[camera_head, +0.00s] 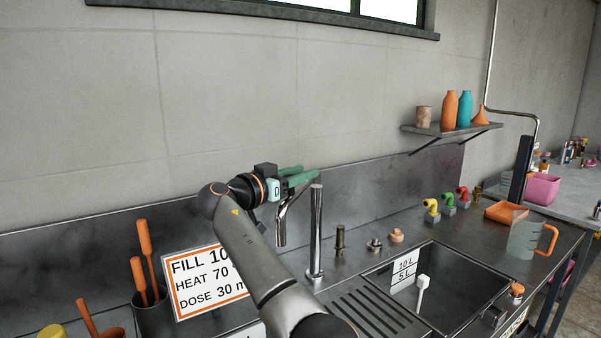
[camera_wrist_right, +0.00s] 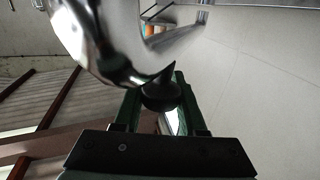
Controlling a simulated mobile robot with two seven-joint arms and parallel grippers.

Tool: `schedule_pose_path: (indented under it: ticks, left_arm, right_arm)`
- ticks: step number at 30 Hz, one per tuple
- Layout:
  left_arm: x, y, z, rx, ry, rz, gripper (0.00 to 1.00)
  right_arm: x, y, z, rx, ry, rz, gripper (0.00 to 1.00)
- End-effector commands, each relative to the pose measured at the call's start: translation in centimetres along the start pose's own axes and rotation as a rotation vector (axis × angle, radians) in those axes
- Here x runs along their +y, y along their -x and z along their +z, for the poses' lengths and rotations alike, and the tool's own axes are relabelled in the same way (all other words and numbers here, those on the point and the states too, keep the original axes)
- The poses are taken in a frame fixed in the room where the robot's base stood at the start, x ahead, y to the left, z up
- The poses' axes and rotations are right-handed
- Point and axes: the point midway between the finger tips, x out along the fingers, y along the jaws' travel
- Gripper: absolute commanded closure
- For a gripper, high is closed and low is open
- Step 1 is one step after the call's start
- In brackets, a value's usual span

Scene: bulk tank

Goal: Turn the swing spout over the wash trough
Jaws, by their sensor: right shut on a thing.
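The swing spout (camera_head: 297,197) is a chrome pipe on top of an upright post (camera_head: 316,235). It reaches to the left of the post, and its downturned end hangs left of the wash trough (camera_head: 455,282), not over it. My right gripper (camera_head: 303,178), with green fingers, is shut on the spout near the top of the post. In the right wrist view the gripper (camera_wrist_right: 158,95) has a dark pointed piece between its fingers, and the curved chrome spout (camera_wrist_right: 95,45) is close beside it. My left gripper is out of view.
A drainboard (camera_head: 375,310) lies left of the trough. A fill sign (camera_head: 197,283) and a pot of orange-handled tools (camera_head: 152,310) stand at left. A clear jug (camera_head: 526,238) and orange tray (camera_head: 505,211) are at right. A wall shelf (camera_head: 450,130) holds bottles.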

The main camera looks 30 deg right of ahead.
Motion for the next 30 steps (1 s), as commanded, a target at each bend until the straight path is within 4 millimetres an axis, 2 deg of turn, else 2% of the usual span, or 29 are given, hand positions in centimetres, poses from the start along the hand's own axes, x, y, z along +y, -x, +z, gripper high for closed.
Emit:
schedule_pose_path:
  ticks: [22, 23, 30]
  left_arm:
    - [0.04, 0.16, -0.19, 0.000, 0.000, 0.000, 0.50]
    - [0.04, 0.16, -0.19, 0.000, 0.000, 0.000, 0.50]
    - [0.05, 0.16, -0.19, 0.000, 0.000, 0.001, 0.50]
  right_arm:
    - [-0.03, -0.11, 0.27, -0.007, 0.002, 0.043, 1.00]
    - [-0.03, -0.12, 0.27, -0.007, 0.002, 0.043, 0.57]
    - [-0.02, -0.12, 0.16, -0.004, 0.001, 0.043, 0.31]
